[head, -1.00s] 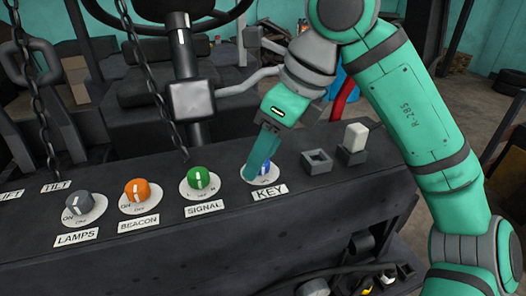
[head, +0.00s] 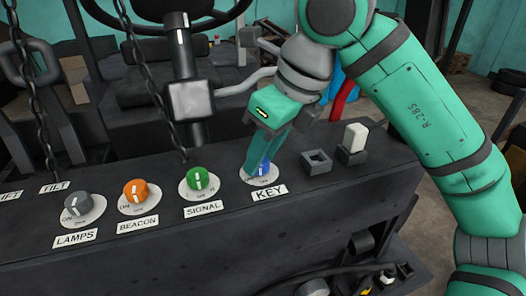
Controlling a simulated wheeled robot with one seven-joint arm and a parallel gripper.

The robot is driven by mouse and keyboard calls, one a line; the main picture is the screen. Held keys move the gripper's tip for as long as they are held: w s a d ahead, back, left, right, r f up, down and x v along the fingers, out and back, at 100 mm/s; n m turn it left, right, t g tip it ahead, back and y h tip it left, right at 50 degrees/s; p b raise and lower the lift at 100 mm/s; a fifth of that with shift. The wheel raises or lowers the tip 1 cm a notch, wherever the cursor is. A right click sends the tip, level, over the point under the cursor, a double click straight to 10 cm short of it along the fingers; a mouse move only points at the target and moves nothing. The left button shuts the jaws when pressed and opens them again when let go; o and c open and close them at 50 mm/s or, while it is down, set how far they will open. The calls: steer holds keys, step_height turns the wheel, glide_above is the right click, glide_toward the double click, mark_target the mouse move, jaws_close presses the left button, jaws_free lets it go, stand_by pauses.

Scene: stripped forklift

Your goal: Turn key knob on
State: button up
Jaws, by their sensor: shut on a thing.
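The blue key knob (head: 263,169) sits on its round white dial plate above the KEY label (head: 269,192), on the dark control panel. My gripper (head: 258,168) comes down over it from above, with its teal fingers closed on the knob. The fingers hide much of the knob and its dial, so I cannot read the pointer's position.
Left of the key knob stand the green signal knob (head: 198,181), the orange beacon knob (head: 136,192) and the grey lamps knob (head: 77,206). To the right are an empty square socket (head: 316,162) and a white-topped switch (head: 354,138). A chain (head: 155,85) hangs behind the panel.

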steer(key=m, duration=0.3)
steer(key=shift+a+t+h, duration=0.1)
steer(key=shift+t+h, duration=0.2)
steer(key=shift+t, duration=0.1)
steer(key=m+h, duration=0.1)
steer(key=m, duration=0.1)
steer(key=shift+s+m+t, duration=0.1)
steer(key=shift+m+t, duration=0.2)
steer(key=shift+a+m+h, duration=0.15)
steer(key=shift+m+h, duration=0.65)
steer(key=shift+m, duration=1.3)
steer(key=shift+s, duration=0.1)
steer(key=o, duration=1)
steer(key=shift+o, duration=0.2)
steer(key=shift+r, duration=0.1)
steer(key=v, duration=0.7)
steer(key=shift+s, duration=0.2)
